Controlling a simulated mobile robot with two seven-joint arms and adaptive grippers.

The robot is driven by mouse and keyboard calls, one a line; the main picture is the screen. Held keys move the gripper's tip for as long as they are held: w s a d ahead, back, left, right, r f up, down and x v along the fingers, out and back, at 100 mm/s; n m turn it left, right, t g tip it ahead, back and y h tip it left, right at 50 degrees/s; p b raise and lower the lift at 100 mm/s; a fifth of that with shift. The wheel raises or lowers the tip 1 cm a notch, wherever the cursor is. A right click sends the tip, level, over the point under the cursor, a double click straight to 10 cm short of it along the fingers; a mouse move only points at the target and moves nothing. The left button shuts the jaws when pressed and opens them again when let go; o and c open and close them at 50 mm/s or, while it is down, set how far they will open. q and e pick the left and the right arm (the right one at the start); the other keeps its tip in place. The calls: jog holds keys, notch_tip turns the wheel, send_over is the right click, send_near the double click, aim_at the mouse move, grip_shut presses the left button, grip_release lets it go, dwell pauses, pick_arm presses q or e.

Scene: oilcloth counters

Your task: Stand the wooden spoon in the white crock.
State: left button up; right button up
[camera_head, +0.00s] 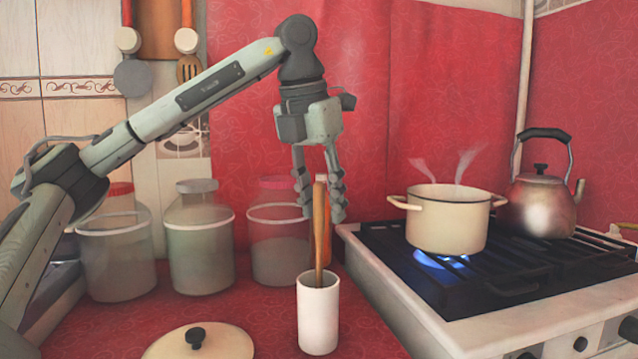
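The wooden spoon (319,245) stands nearly upright, its lower end inside the white crock (318,322). The crock is a plain upright cylinder on the red counter. My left gripper (321,205) points down above the crock, its two fingers on either side of the spoon's upper part. The fingers are close to the spoon, but I cannot tell whether they touch it. The part of the spoon inside the crock is hidden. My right gripper is not in view.
A cream pot (448,225) steams over a blue flame on the stove (390,285) at right, beside a kettle (541,205). Several lidded jars (200,250) stand behind at left. A cream lid (198,343) lies in front, left of the crock.

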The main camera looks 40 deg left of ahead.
pick_arm(q)
jog(key=v, duration=1.1)
jog(key=shift+r, duration=0.4)
jog(key=shift+s+f, duration=0.1)
jog(key=shift+s, duration=0.1)
